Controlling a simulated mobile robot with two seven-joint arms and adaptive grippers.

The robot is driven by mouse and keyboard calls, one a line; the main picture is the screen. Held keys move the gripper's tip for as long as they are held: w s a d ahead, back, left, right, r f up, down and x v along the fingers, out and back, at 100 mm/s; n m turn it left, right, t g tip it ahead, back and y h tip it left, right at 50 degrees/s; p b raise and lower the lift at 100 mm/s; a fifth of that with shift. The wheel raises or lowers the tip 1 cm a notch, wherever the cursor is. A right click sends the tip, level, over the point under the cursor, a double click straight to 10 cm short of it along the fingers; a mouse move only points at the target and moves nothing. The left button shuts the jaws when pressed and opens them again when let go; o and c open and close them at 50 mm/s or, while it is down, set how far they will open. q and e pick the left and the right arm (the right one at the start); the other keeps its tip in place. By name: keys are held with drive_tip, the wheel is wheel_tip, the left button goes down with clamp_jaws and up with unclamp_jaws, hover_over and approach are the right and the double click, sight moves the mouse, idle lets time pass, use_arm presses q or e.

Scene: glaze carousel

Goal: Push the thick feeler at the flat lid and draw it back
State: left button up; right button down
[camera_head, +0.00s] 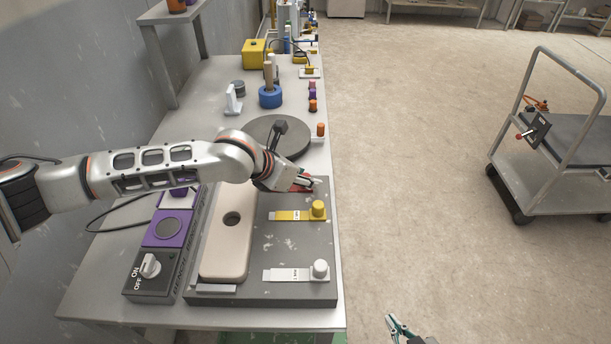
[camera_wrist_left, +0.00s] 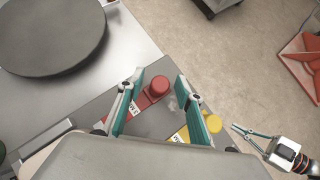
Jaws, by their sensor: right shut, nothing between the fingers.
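A dark board (camera_head: 250,291) on the bench carries three flat feelers with knobs: red (camera_head: 303,188), yellow (camera_head: 296,215) and white (camera_head: 295,274). Their labels are too small to read, so I cannot tell which is thick. A beige rounded plate (camera_head: 224,262) with a round hole lies left of them; it may be the flat lid. My left gripper (camera_head: 308,184) is over the red feeler. In the left wrist view its fingers (camera_wrist_left: 157,78) are apart, with the red knob (camera_wrist_left: 158,86) between and beyond them; contact is unclear. My right gripper (camera_head: 391,318) is shut and empty, off the bench's right side.
A dark round turntable (camera_head: 292,143) and a blue roll (camera_head: 270,97) are farther back. A trolley (camera_head: 552,190) stands at right; the floor between is clear.

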use_arm(q)
drive_tip(key=shift+w+d+f, duration=0.1)
drive_tip(key=shift+d+f, duration=0.05)
clamp_jaws()
drive_tip(key=shift+d, duration=1.7)
drive_tip(key=shift+c, duration=1.2)
unclamp_jaws()
drive_tip(key=shift+o, duration=1.2)
drive_tip(key=shift+d, duration=0.1)
